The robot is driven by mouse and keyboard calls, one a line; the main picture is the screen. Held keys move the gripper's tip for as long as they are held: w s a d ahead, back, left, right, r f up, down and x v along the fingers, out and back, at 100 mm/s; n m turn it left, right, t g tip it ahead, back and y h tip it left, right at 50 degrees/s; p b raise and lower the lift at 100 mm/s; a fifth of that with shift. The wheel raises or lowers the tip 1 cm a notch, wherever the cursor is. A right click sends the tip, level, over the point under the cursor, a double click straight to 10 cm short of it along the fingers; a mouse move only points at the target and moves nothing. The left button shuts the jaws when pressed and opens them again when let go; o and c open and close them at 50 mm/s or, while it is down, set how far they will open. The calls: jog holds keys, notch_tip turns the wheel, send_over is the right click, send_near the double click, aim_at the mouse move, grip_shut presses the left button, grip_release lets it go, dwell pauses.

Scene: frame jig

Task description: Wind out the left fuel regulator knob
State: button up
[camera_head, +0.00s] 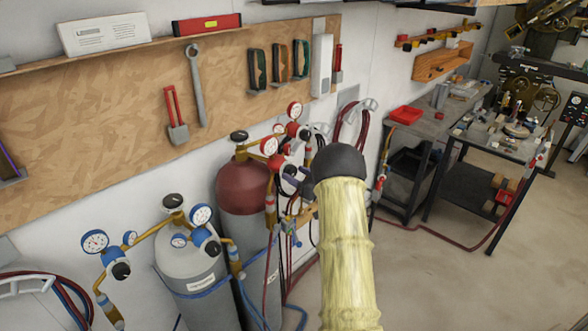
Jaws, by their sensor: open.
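The fuel cylinder is dark red (242,187) and stands against the wall left of centre. Two regulators with red-rimmed gauges sit at its top. The left fuel regulator shows by its gauge (269,146). A dark round part just below and right of that gauge looks like the left fuel regulator knob (290,170), but it is small and crowded by other dark parts. The right fuel regulator's gauge (295,110) is higher and farther back. My arm, pale yellow with a black rounded end, rises from the bottom just right of the regulators. My gripper cannot be made out.
A grey cylinder (190,265) with blue-rimmed gauges (95,242) stands at the front left. Hoses hang and trail around both cylinders. A tool board (110,130) covers the wall behind. Workbenches (440,120) stand at the right, with open floor in front.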

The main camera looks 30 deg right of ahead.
jog(key=shift+w+a, duration=0.25)
jog(key=shift+w, duration=0.4)
jog(key=c, duration=1)
